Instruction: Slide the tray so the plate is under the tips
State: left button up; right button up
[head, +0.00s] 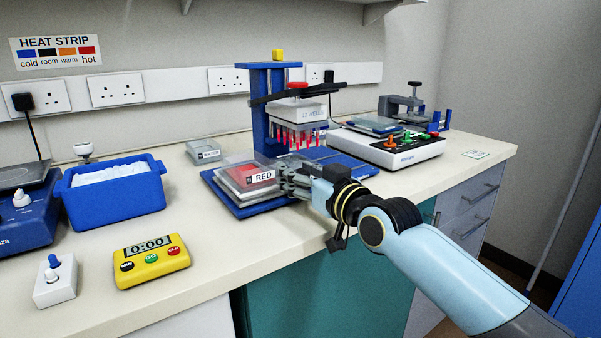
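The blue tray (241,208) lies on the bench at the left end of its blue track. On it sits a plate with a red top (234,170) and a label reading RED. The red tips (298,137) hang in rows under the white pipette head on a blue stand, to the right of the plate and above the track. My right gripper (290,180) is at the right side of the plate and tray, very close to them. Its fingers are small and partly overlapped, so I cannot tell whether they are open or touching. My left gripper is not in view.
A blue ice tub (113,192), a yellow timer (152,260) and a white switch box (54,281) stand on the left. A small grey dish (204,151) lies behind the tray. A white control unit (395,148) stands on the right.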

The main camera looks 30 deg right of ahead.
jog(key=shift+d, duration=0.1)
jog(key=shift+s, duration=0.15)
jog(key=s, duration=1.1)
jog(key=shift+s+d, duration=0.3)
jog(key=shift+d, duration=0.15)
